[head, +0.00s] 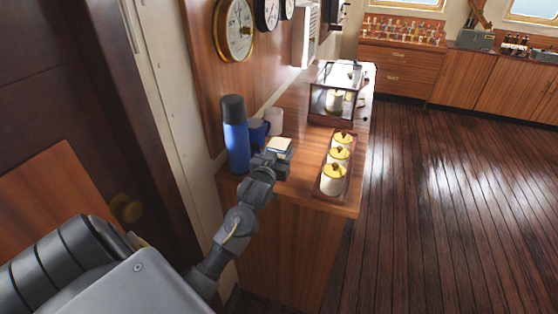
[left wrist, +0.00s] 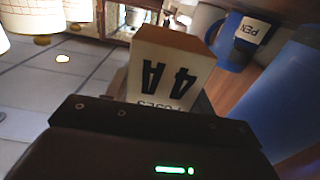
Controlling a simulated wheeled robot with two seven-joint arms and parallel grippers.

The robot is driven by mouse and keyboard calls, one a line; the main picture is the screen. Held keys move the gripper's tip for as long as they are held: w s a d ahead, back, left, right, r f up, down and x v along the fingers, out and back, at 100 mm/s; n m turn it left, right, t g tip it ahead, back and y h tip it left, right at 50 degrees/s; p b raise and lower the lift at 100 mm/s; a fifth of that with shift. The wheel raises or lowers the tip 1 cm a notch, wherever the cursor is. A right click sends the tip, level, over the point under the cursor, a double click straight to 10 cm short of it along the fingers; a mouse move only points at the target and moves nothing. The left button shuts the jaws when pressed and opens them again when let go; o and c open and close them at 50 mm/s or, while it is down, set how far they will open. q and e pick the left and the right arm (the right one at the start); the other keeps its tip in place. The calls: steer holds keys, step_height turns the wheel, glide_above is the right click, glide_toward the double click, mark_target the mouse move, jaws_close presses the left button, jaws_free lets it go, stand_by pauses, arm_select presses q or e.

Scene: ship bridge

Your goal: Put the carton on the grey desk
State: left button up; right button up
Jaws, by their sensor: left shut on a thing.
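The carton (head: 280,145) is a small pale box at the near end of the wooden counter. In the left wrist view the carton (left wrist: 168,72) shows "4A" in dark print, upside down, and part of the word "FUSES". My left gripper (head: 271,160) is shut on the carton; the fingers and the box's lower part are partly hidden. I cannot tell whether the carton touches the counter. I cannot make out a grey desk in either view. My right gripper is not in view.
A blue flask (head: 236,138) and a blue mug (head: 258,131) stand close left of the carton. A rack of yellow-lidded jars (head: 335,170) and a glass case (head: 334,100) are on the counter (head: 300,108). Open wooden floor (head: 430,200) lies to the right.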

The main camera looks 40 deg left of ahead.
arm_select(q)
steer(key=shift+w+a+f+p, duration=0.1)
steer(key=shift+w+f+p, duration=0.1)
steer(key=shift+f, duration=0.75)
steer(key=shift+w+a+f+p, duration=0.1)
steer(key=shift+f+p, duration=0.1)
steer(key=shift+f, duration=0.7)
steer(key=shift+f, duration=0.15)
steer(key=o, duration=1.2)
steer(key=shift+o, duration=0.5)
